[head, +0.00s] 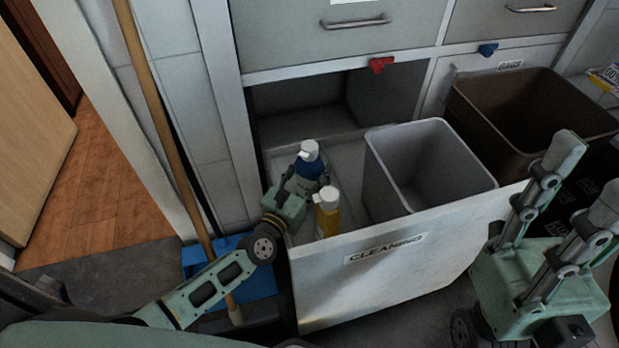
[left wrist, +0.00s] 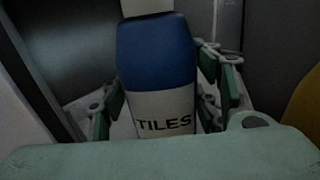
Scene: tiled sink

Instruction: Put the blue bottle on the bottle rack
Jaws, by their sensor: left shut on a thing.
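The blue bottle (head: 309,165) has a white cap and stands upright inside the open drawer labelled CLEANING (head: 385,249). In the left wrist view the bottle (left wrist: 157,60) shows a blue upper part and a white label reading TILES. My left gripper (head: 298,186) is shut on the bottle, with a finger on each side of it; the fingers also show in the left wrist view (left wrist: 165,100). My right gripper (head: 565,205) stands at the right with its fingers spread apart and nothing between them. I cannot make out which part is the bottle rack.
A yellow bottle (head: 327,213) with a white cap stands close beside my left gripper. A grey bin (head: 428,165) fills the drawer's right part. A brown bin (head: 535,115) is farther right. A broom handle (head: 160,110) leans at the left above a blue dustpan (head: 250,280).

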